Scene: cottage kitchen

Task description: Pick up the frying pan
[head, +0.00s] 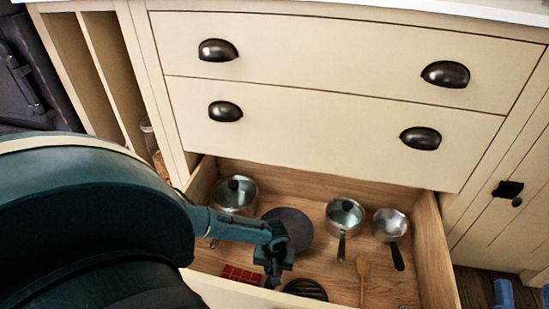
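The frying pan (297,229) is a dark, round, flat pan lying in the open bottom drawer, left of the middle. My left gripper (272,279) reaches down into the drawer at the near side of the pan and covers part of it. The pan's handle is hidden or cannot be made out behind the gripper. Whether the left fingers are apart or closed on something does not show clearly. My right gripper (525,296) is at the bottom right corner, outside the drawer, with its two blue fingers apart and nothing seen between them.
The drawer (433,250) also holds a lidded pot (235,195), another lidded pan (345,215), a small saucepan (390,224), a wooden spoon (362,277), a red item (240,274) and a black slotted item (305,289). Closed drawers (330,120) are above.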

